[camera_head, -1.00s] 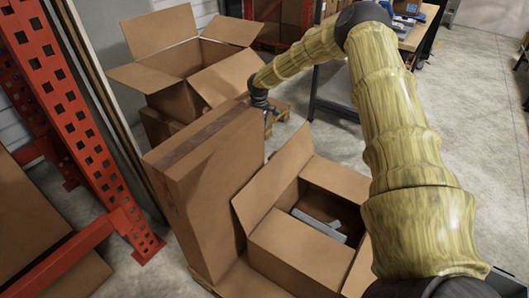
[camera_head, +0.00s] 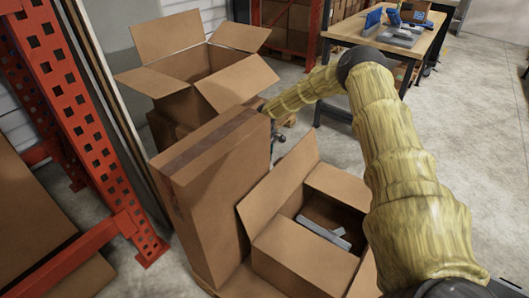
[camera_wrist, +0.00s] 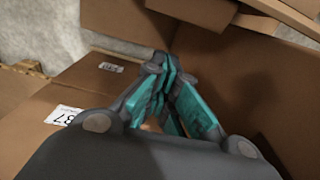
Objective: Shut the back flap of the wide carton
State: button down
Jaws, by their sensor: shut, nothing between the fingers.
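Two open cartons show in the head view, and I cannot tell for sure which is the wide one. The near open carton (camera_head: 300,262) has a tall flap (camera_head: 283,192) raised at its left and another flap (camera_head: 340,185) standing at its back. A grey metal part (camera_head: 322,232) lies inside. The far open carton (camera_head: 180,101) has its flaps spread outward. My gripper is mostly hidden behind the tall closed carton (camera_head: 215,208) in the head view. In the wrist view my gripper (camera_wrist: 168,92) is shut and empty, close to brown cardboard panels (camera_wrist: 255,85); contact is unclear.
A red rack upright (camera_head: 80,120) stands at the left. A workbench (camera_head: 400,45) with blue tools stands at the back right. Grey floor is clear at the right. A labelled cardboard surface (camera_wrist: 85,88) lies left of my fingers in the wrist view.

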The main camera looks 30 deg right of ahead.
jog(key=shift+s+d+r, duration=0.2)
jog(key=shift+s, duration=0.25)
jog(key=shift+s+d+r, duration=0.2)
jog(key=shift+s+r, duration=0.05)
jog(key=shift+s, duration=0.25)
jog(key=shift+s+d+r, duration=0.2)
jog(key=shift+s, duration=0.25)
jog(key=shift+a, duration=0.1)
